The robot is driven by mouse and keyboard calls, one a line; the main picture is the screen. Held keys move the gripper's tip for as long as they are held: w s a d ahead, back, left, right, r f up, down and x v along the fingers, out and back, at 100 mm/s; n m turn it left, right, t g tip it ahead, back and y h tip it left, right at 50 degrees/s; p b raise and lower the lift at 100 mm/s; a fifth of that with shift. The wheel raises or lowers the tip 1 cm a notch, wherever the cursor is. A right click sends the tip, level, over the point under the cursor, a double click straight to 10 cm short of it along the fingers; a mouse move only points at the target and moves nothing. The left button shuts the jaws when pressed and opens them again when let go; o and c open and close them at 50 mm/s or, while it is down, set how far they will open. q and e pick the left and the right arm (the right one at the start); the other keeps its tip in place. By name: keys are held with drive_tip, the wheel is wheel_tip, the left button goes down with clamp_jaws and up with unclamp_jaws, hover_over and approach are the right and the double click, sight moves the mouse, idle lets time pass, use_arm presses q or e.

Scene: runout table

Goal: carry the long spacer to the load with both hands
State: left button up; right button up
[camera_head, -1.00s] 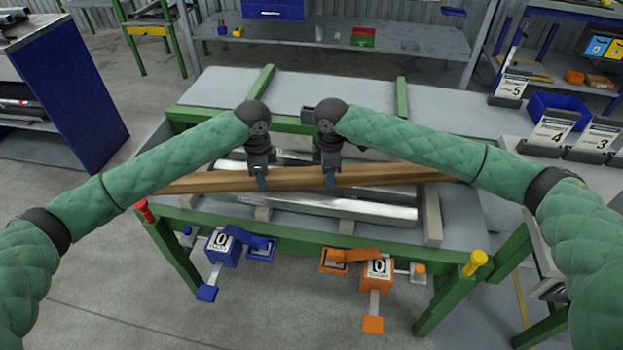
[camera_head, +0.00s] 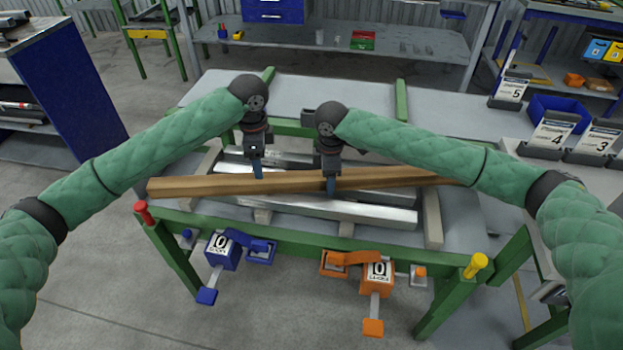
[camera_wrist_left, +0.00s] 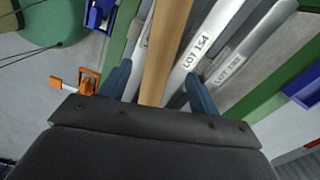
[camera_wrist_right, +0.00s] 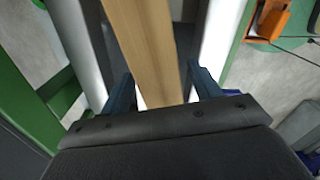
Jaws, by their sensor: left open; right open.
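The long spacer, a brown wooden beam (camera_head: 210,185), lies crosswise over silvery metal bars (camera_head: 370,212) on the green-framed table. Its right end is hidden behind my right arm. My left gripper (camera_head: 258,172) is open, its fingertips at about the beam's top. In the left wrist view, the beam (camera_wrist_left: 166,45) runs between the spread fingers (camera_wrist_left: 160,85), with bars labelled LOT 154 and LOT 153 (camera_wrist_left: 232,62) beside it. My right gripper (camera_head: 331,186) is open with its fingers down at the beam. The right wrist view shows the beam (camera_wrist_right: 145,45) between its fingers (camera_wrist_right: 163,88), with a gap visible.
Blue (camera_head: 222,250) and orange (camera_head: 377,278) clamp-like units with counters hang on the front rail. Red (camera_head: 144,212) and yellow (camera_head: 475,264) handles stand at the front corners. Light cross blocks (camera_head: 432,218) lie under the bars. Numbered signs and a blue bin (camera_head: 560,110) are at right.

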drive_tip(key=shift+r, duration=0.1)
use_arm(q)
wheel_tip(320, 180, up, 5)
drive_tip(key=shift+f, duration=0.2)
use_arm(e)
wheel_tip(320, 180, up, 12)
idle(0.4)
use_arm(q)
drive_tip(key=shift+s, duration=0.1)
use_arm(e)
drive_tip(key=shift+f, duration=0.2)
